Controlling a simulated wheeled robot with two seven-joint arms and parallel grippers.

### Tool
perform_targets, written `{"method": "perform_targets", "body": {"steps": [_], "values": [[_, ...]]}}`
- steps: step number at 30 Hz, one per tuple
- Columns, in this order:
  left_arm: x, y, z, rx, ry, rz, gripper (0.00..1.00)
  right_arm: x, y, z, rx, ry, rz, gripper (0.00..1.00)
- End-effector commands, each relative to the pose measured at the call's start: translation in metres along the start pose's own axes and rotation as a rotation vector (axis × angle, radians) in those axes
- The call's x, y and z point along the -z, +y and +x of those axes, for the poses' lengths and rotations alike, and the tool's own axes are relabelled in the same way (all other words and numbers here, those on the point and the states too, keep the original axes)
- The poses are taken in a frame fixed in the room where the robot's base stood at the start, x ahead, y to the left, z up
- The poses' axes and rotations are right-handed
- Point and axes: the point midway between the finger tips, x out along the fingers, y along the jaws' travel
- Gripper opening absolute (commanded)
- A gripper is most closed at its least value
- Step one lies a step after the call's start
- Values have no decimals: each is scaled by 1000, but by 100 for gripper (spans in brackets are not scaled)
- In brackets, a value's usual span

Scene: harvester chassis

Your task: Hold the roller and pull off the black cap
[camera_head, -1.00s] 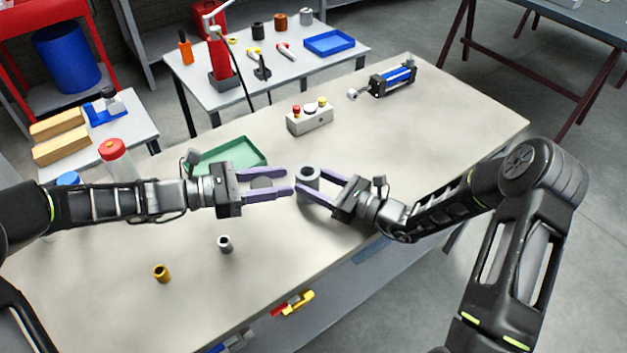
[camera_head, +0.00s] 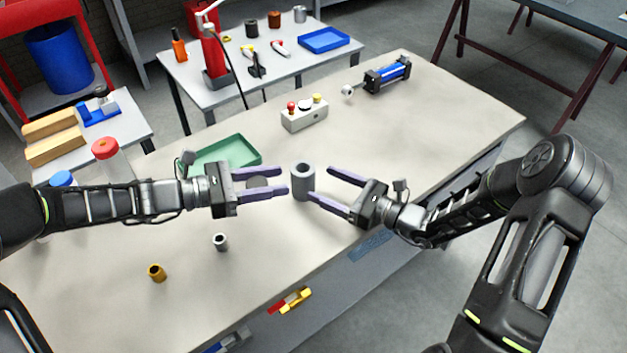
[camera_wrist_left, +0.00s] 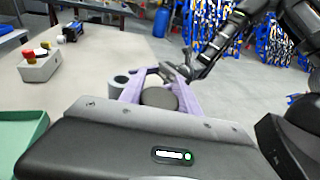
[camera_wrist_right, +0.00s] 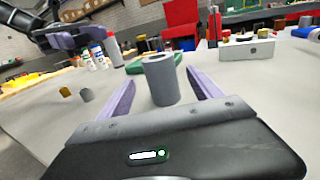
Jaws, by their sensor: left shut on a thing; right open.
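The grey roller (camera_head: 303,184) stands upright on the table, its hollow top facing up. It also shows in the left wrist view (camera_wrist_left: 117,87) and the right wrist view (camera_wrist_right: 159,82). My left gripper (camera_head: 284,182) is shut on a dark round cap (camera_wrist_left: 160,98), left of the roller and apart from it. In the head view the cap is partly hidden between the fingers. My right gripper (camera_head: 338,186) is open just right of the roller. In the right wrist view the roller stands ahead, between the spread fingers, with gaps on both sides.
A green tray (camera_head: 190,170) lies behind my left gripper. A button box (camera_head: 304,115) and a blue cylinder unit (camera_head: 388,74) stand farther back. A small grey sleeve (camera_head: 220,242) and a brass one (camera_head: 157,273) stand at the front left. The right part of the table is clear.

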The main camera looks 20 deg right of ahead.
Motion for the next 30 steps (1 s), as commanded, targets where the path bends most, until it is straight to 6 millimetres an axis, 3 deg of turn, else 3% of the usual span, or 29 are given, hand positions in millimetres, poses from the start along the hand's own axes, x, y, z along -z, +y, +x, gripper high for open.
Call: {"method": "perform_targets", "body": {"steps": [6,10,30], "values": [[9,0,1,0,0,0,0,2,-1,-46,4,2,-1,74],[11,0,2,0,0,0,0,1,0,-60,1,0,0,74],[11,0,2,0,0,0,0,0,0,-66,0,0,1,74]]}}
